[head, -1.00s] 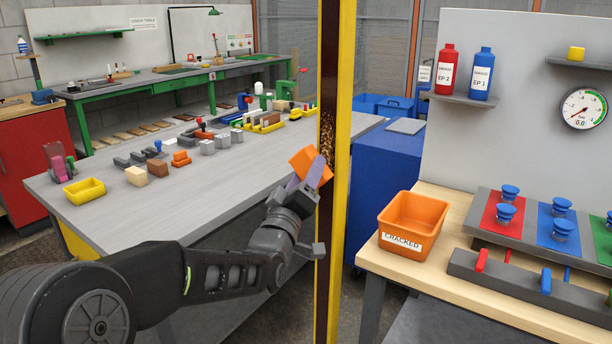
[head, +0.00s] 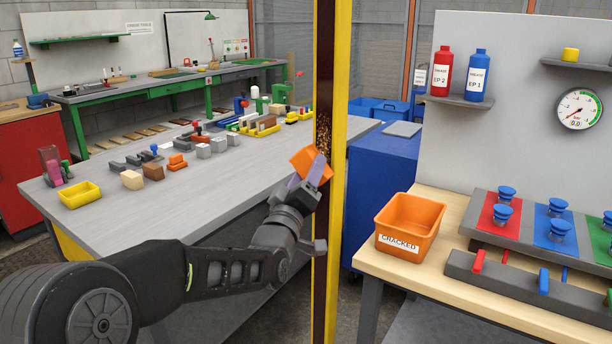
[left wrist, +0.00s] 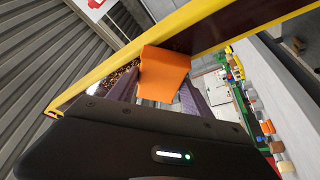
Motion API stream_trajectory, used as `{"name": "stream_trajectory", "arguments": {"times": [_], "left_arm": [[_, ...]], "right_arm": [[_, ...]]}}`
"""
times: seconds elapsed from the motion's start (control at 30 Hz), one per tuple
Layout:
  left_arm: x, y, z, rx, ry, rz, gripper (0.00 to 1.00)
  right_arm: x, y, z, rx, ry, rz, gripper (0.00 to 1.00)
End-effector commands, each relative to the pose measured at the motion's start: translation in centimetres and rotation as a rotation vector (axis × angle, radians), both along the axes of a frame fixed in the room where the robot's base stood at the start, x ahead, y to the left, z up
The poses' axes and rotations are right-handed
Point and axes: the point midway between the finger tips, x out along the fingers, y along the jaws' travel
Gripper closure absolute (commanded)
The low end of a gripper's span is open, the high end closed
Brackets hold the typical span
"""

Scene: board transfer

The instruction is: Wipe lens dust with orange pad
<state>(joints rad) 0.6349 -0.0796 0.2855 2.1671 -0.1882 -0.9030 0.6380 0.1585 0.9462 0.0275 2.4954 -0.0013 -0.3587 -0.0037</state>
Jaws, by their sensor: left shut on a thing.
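A tall yellow post (head: 337,220) with a dark lens strip (head: 323,60) down its face stands in the middle of the head view. Brown speckled dust (head: 322,132) lies on the strip. My left gripper (head: 306,173) is shut on an orange pad (head: 308,160) at the strip, level with the lower part of the dust. In the left wrist view the pad (left wrist: 164,75) sits between the two fingers, with dust (left wrist: 122,78) beside it. I cannot tell whether the pad touches the strip. My right gripper is out of view.
A grey workbench (head: 120,220) with blocks, clamps and a yellow tray (head: 81,195) stands left of the post. To the right, a wooden table (head: 450,274) holds an orange CRACKED bin (head: 410,222) and coloured plates with blue knobs. A blue cabinet (head: 385,175) stands behind the post.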

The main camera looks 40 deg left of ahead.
Motion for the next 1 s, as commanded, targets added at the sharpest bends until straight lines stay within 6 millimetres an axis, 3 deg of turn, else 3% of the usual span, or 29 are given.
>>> {"name": "stream_trajectory", "arguments": {"times": [0.5,1.0], "left_arm": [[-0.1,-3.8,-0.1,0.001,-0.002,-0.002,0.74],[-0.1,-4.0,0.5,0.0,-0.001,-0.001,0.74]], "right_arm": [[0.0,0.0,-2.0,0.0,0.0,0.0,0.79],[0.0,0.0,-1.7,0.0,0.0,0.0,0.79]]}}
